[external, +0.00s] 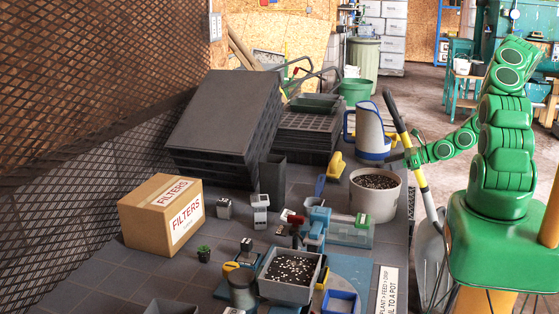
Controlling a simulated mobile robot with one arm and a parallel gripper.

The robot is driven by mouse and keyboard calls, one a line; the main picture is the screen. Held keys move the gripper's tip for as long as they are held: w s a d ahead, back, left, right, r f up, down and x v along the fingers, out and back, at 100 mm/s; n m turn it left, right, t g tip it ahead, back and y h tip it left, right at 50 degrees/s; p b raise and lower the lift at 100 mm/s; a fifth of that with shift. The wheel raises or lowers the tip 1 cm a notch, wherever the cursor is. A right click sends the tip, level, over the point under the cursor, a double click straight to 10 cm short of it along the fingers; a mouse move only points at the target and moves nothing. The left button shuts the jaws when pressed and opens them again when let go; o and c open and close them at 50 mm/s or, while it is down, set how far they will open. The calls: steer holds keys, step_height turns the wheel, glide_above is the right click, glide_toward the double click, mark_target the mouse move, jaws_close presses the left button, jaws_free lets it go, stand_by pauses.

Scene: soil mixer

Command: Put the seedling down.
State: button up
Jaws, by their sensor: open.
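A small seedling (204,253) with green leaves stands in a dark pot on the grey tiled bench, at the lower left of the external view. It looks upright, just right of the filters box. My gripper (396,160) is at the end of my green arm, far to the right and further back, above the right edge of the bench beside the white soil bucket. It is open and small in the picture. It is well apart from the seedling, and I see nothing between its fingers.
A cardboard filters box (155,219) stands left of the seedling. A grey tray of speckled soil (287,293), a white soil bucket (370,207) and a blue-and-grey jug (369,135) stand to the right. Stacked black trays (222,115) fill the back. Bare tiles lie around the seedling.

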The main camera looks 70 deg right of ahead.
mark_target(377, 166)
steer(key=shift+d+x, duration=0.2)
steer(key=shift+x, duration=2.6)
jaws_close()
steer(key=shift+r, duration=5)
